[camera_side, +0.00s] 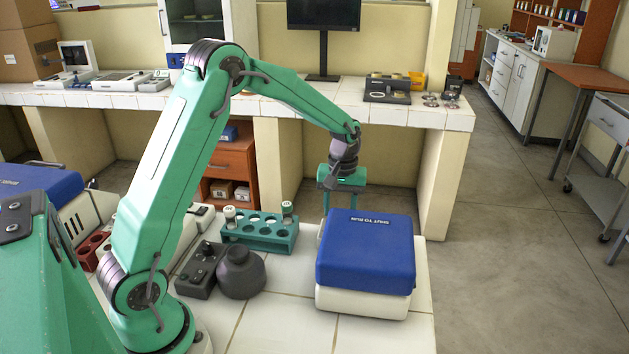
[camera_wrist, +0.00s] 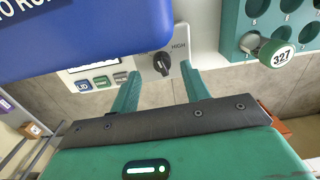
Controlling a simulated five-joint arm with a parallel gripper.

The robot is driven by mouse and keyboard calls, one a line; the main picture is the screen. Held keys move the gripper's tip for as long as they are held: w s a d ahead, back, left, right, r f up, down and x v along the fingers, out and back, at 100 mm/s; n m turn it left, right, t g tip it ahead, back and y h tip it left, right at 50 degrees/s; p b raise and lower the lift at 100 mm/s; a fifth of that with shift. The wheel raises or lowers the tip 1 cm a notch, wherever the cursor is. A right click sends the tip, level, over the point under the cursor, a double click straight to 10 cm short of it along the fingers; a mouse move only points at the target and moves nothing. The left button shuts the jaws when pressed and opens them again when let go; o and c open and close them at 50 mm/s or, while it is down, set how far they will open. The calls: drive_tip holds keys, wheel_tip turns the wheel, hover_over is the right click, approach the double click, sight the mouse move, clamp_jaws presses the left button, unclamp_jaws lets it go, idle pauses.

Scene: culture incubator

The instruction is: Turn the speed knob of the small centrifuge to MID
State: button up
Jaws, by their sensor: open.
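The small centrifuge (camera_side: 365,255) has a blue lid printed "SHUT TO RUN" and a white body. The lid is down in the side view. In the wrist view its front panel shows the black speed knob (camera_wrist: 162,63) with "HIGH" printed close by; other position labels are not readable. My gripper (camera_wrist: 160,70) is open, with one green finger on each side of the knob and a gap showing. I cannot tell its exact pointer setting. In the side view my gripper (camera_side: 342,188) is behind the centrifuge; the knob and fingertips are hidden there.
A green tube rack (camera_side: 262,232) with capped tubes stands left of the centrifuge; it also shows close to my right finger in the wrist view (camera_wrist: 233,45). A dark round pot (camera_side: 241,275) and a dark block (camera_side: 197,283) stand nearby. LID, green and PULSE buttons (camera_wrist: 102,82) sit beside the knob.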

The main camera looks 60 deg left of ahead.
drive_tip(key=shift+s+f, duration=0.1)
drive_tip(key=shift+f, duration=1.85)
drive_tip(key=c, duration=1)
drive_tip(key=shift+r+m, duration=0.1)
drive_tip(key=shift+m, duration=1.4)
